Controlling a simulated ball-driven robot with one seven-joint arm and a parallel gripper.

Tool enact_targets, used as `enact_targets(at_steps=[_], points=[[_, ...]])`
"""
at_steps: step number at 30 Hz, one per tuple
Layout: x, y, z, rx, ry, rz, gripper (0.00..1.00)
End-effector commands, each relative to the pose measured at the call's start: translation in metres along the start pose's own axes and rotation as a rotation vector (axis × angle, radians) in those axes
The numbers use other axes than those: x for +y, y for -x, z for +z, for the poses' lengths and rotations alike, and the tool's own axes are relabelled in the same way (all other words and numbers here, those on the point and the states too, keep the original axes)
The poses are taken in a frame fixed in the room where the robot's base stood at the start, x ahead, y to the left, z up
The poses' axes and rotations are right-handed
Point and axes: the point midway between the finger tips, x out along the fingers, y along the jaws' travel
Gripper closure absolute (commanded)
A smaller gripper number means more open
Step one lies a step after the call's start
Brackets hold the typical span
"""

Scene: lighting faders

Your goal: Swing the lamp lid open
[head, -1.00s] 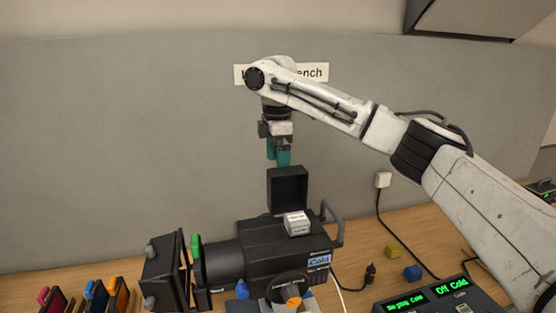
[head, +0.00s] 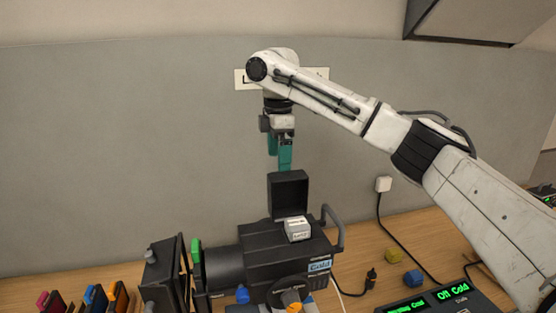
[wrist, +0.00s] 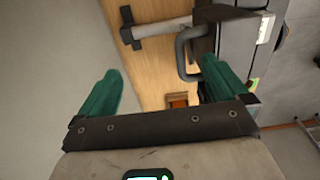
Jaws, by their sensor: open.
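The lamp (head: 275,250) is a black housing with a barrel pointing left, on the wooden bench. Its lid (head: 288,195), a dark square panel, stands upright at the housing's back edge, swung up. My gripper (head: 279,168) hangs above the lid with its teal fingers pointing down, apart from it and empty. In the wrist view my gripper (wrist: 160,70) has its fingers spread wide with nothing between them. The wrist view also shows part of the lamp (wrist: 238,40) at upper right, with its grey handle (wrist: 187,55). The lid cannot be made out there.
A small white block (head: 298,229) sits on the lamp's top beside the lid. A console (head: 440,297) with green displays and coloured filters (head: 97,297) are in front. Cables cross the bench.

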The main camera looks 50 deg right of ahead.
Motion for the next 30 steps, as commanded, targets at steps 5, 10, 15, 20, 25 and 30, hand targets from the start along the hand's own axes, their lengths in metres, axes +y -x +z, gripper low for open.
enact_targets(at_steps=[5, 10, 15, 20, 25, 30], points=[[-0.003, 0.013, -0.001, 0.001, 0.0, 0.0, 0.0], [-0.006, 0.025, 0.0, 0.0, 0.0, 0.001, 0.0], [-0.009, 0.037, 0.0, 0.0, 0.0, 0.002, 0.0], [-0.012, 0.048, 0.0, -0.001, 0.001, 0.002, 0.0], [-0.013, 0.053, 0.0, -0.001, 0.0, 0.0, 0.0], [-0.013, 0.053, 0.0, -0.001, 0.0, 0.0, 0.0]])
